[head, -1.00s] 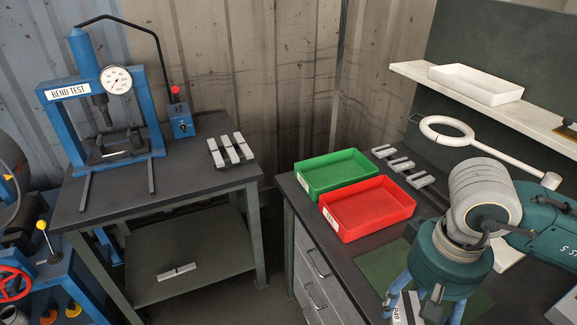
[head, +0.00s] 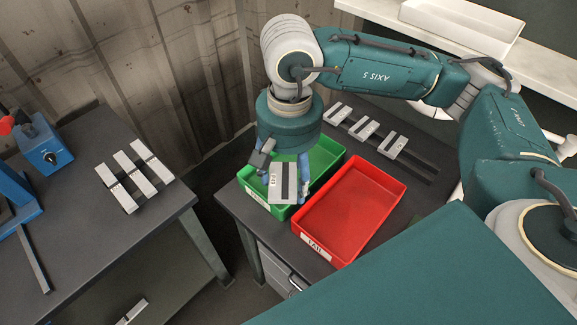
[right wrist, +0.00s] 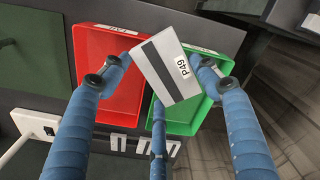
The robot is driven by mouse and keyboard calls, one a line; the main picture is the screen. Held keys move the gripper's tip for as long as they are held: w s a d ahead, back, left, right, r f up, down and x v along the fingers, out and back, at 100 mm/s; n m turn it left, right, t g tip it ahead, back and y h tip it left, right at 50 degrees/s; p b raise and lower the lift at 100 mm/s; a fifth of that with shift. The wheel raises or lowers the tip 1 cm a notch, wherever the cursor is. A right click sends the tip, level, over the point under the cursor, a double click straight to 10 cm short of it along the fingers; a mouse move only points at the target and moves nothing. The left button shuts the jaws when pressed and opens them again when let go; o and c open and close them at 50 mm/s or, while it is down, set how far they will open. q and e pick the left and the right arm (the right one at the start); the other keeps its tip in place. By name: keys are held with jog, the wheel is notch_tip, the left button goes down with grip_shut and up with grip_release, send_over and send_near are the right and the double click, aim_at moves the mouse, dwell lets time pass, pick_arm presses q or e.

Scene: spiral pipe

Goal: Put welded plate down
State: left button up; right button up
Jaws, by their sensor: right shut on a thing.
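The welded plate (head: 276,190), light grey with a dark band and a label, is held by my right gripper (head: 285,176). In the head view it overlaps the green tray (head: 325,160). The right wrist view shows the plate (right wrist: 183,84), its label reading P49, between the blue fingers of the gripper (right wrist: 160,64). It lies over the open green tray (right wrist: 187,120), beside the red tray (right wrist: 92,72). The plate's height above the tray floor is hard to tell. My left gripper is not in view.
The red tray, labelled FAIL (head: 318,247), stands right of the green one on the dark bench. Several plates lie in a rack (head: 364,128) behind the trays. Another rack of plates (head: 134,177) is on the left table (head: 75,245). A white shelf (head: 375,12) runs along the back.

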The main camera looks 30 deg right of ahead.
aim_at(281, 167)
jog(key=w+m, duration=0.1)
jog(key=m, duration=0.1)
jog(key=w+m, duration=0.1)
jog(key=m, duration=0.1)
jog(key=w+r+m, duration=0.1)
jog(key=m, duration=0.2)
jog(key=shift+w, duration=0.3)
jog(key=w+d+r+m+p, duration=0.1)
jog(key=w+m, duration=0.3)
jog(key=m, duration=1.2)
jog(key=w+d+r+m, duration=0.15)
jog(key=w+m, duration=0.25)
jog(key=m, duration=1.2)
jog(key=shift+m, duration=0.4)
jog(key=f, duration=0.5)
jog(key=f+p, duration=0.1)
jog(key=f, duration=0.9)
jog(key=shift+w+a+f, duration=0.15)
jog(key=shift+a+f, duration=0.15)
notch_tip(281, 167, down, 4)
jog(key=shift+p, duration=0.7)
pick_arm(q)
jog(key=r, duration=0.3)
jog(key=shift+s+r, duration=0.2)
pick_arm(e)
jog(key=shift+f, duration=0.2)
